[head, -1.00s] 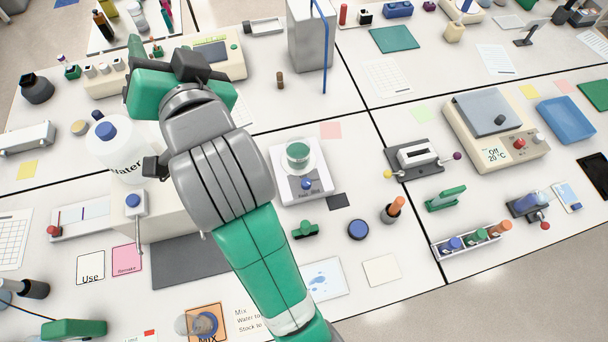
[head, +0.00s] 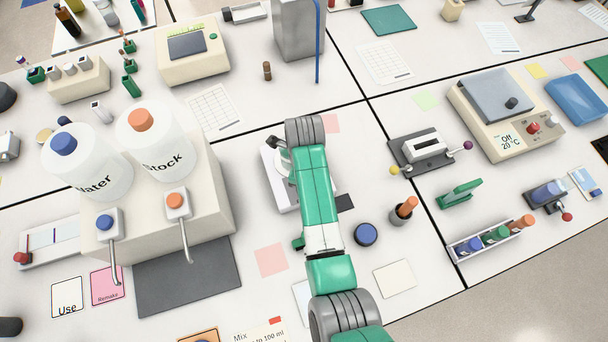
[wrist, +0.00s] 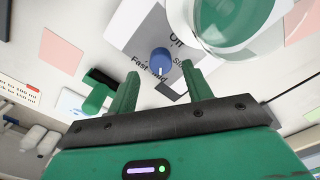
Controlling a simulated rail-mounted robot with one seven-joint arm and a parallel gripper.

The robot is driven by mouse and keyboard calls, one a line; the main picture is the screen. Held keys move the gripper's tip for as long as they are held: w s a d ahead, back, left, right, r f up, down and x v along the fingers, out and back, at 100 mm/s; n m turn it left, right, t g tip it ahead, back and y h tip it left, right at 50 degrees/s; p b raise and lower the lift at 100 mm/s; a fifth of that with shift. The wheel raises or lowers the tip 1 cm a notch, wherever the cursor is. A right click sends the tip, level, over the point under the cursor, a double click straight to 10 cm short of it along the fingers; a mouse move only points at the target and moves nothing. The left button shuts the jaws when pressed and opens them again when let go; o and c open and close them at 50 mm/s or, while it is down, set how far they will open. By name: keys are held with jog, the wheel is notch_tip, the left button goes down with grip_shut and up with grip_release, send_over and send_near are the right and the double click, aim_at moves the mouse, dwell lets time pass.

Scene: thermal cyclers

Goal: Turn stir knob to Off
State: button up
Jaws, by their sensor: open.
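The stir knob (wrist: 160,61) is a blue round knob on the front of the white stirrer (wrist: 140,25) in the wrist view. Labels around it read Off, Slow and Fast, with another partly legible one near Fast. A pale mark on the knob faces down in the picture, away from Off. My gripper (wrist: 160,70) is open, its two green fingertips on either side of the knob in the picture; I cannot tell their height above it. A clear vessel with green contents (wrist: 235,15) sits on the stirrer. In the head view my arm hides most of the stirrer (head: 275,185), including its knob.
Beside the stirrer are a green object (wrist: 97,92), a dark pad (head: 344,202) and a blue round cap (head: 366,234). Water (head: 85,165) and Stock (head: 165,150) bottles stand to the left. The thermal device (head: 505,110) is at right.

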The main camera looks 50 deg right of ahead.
jog(key=shift+f, duration=1.6)
jog(key=c, duration=1)
